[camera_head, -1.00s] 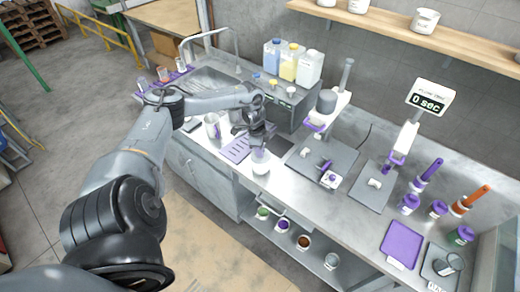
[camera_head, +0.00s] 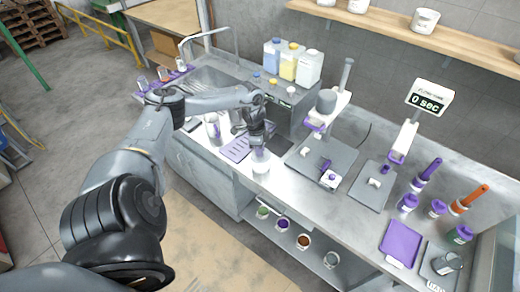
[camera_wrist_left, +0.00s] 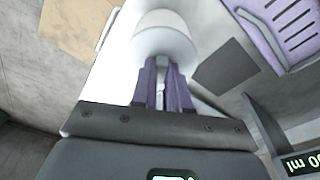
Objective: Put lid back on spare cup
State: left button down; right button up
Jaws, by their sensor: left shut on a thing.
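A white cup-like thing (camera_head: 261,168) stands at the front edge of the steel counter, right under my left gripper (camera_head: 259,150). My left gripper points down, with purple fingers shut on a small pale part. In the left wrist view the fingers (camera_wrist_left: 163,92) reach a round white thing (camera_wrist_left: 163,45) with a wide pale rim, seemingly the lid. I cannot tell whether the lid is seated on the cup, since the fingers hide the join. My right gripper does not show.
A purple slotted rack (camera_head: 237,147) lies just left of the cup, with a dark pad beside it. A scale-like grey plate (camera_head: 320,160) lies to the right. Several cups, one of them green (camera_head: 262,212), sit on the lower shelf. A purple tray (camera_head: 401,243) lies at front right.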

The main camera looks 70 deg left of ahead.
pick_arm(q)
jog(key=c, duration=0.6)
grip_release()
jog(key=shift+o, duration=0.2)
jog(key=shift+r+p, duration=1.4)
jog(key=shift+p, duration=0.05)
jog(key=shift+r+p, duration=2.1)
jog(key=shift+c, duration=0.2)
